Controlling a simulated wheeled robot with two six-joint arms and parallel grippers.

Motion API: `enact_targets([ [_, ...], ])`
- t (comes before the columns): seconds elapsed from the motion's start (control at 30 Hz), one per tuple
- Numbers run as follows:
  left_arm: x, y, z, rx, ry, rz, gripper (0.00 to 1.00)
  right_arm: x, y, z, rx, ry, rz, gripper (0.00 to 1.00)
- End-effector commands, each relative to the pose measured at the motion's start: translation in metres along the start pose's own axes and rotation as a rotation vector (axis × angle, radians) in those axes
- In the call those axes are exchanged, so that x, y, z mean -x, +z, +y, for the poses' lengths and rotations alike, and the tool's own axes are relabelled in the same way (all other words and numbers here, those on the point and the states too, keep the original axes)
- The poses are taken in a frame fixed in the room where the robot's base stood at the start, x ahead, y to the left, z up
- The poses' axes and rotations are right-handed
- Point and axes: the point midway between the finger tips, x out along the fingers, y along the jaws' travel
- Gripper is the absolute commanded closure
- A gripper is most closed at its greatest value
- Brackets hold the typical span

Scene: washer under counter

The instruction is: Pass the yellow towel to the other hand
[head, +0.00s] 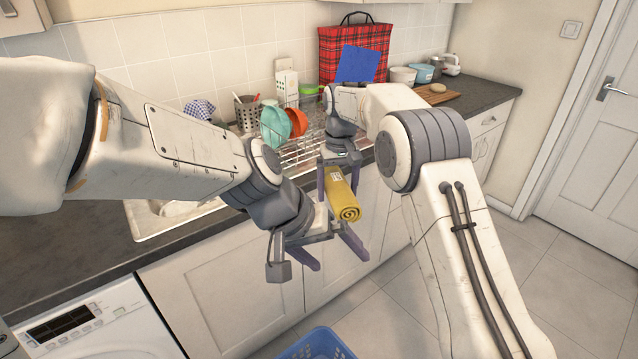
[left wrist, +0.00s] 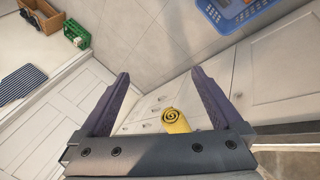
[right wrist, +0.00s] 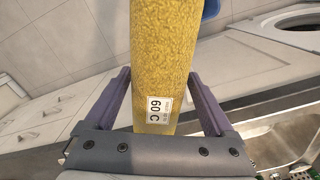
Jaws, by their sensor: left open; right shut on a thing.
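The rolled yellow towel (head: 341,199) hangs in the air in front of the counter, its spiral end facing down and forward. My right gripper (head: 338,178) is shut on it; in the right wrist view the towel (right wrist: 165,60) lies between the fingers (right wrist: 158,72), its white "60 C" label near the palm. My left gripper (head: 338,261) is open and empty, just below and in front of the towel in the head view. In the left wrist view the towel's spiral end (left wrist: 175,120) shows just past the palm edge, between the open fingers (left wrist: 160,72).
The counter holds a sink (head: 150,222), a dish rack (head: 300,152) with bowls, and a red plaid bag (head: 345,45). A blue basket (head: 318,345) stands on the floor, with a washer (head: 95,325) at lower left. The floor at right is clear.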

Motion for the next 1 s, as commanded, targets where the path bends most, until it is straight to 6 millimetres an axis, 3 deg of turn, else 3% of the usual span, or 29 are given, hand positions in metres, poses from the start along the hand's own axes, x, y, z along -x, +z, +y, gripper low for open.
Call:
enact_targets([
  [0.03, -0.002, -0.028, -0.003, 0.073, 0.023, 0.055, 0.0, 0.001, 0.0, 0.0, 0.0, 0.0, 0.001, 0.83],
  [0.1, -0.001, -0.063, -0.007, 0.16, 0.055, 0.131, 0.0, 0.001, 0.0, 0.0, 0.0, 0.0, 0.001, 0.83],
  [0.2, 0.001, -0.103, -0.018, 0.26, 0.083, 0.22, 0.0, 0.001, 0.0, 0.0, 0.0, 0.0, 0.001, 0.83],
  [0.3, 0.004, -0.129, -0.028, 0.328, 0.1, 0.282, 0.0, 0.001, 0.0, 0.0, 0.0, 0.0, 0.001, 0.83],
  [0.57, -0.003, -0.153, -0.036, 0.385, 0.113, 0.328, 0.0, 0.001, 0.0, 0.0, 0.0, 0.0, 0.002, 0.83],
  [1.0, -0.077, -0.177, -0.032, 0.383, 0.111, 0.325, 0.0, 0.001, 0.0, 0.0, 0.0, 0.0, 0.002, 0.83],
])
